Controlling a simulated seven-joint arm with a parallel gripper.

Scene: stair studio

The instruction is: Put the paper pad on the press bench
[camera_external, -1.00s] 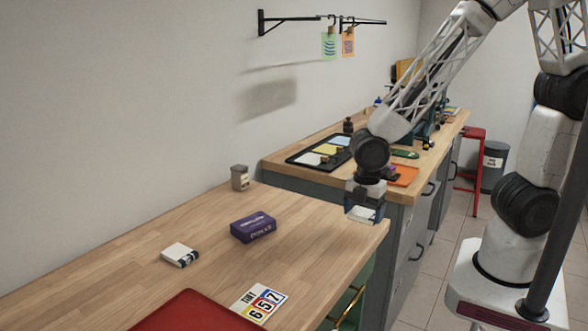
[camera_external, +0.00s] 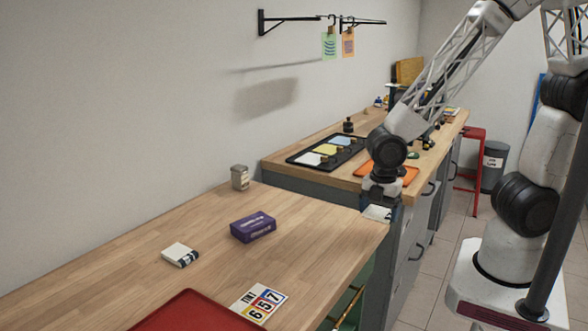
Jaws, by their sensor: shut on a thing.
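My gripper (camera_external: 379,206) is shut on a white paper pad (camera_external: 376,213), held near the right far corner of the near wooden bench. The fingers cover part of the pad. A similar white pad with a dark band (camera_external: 180,255) lies on the near bench at the left. The farther wooden bench (camera_external: 342,175), with grey cabinets, stands behind and to the right; I take it for the press bench. My arm hides much of its right part, and the press is mostly hidden.
The far bench holds a black tray of colored sheets (camera_external: 318,153) and an orange sheet or tray (camera_external: 403,176). The near bench holds a purple box (camera_external: 253,227), a grey container (camera_external: 239,177), a number card (camera_external: 259,302) and a red tray (camera_external: 195,314). A red stool (camera_external: 472,133) stands right.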

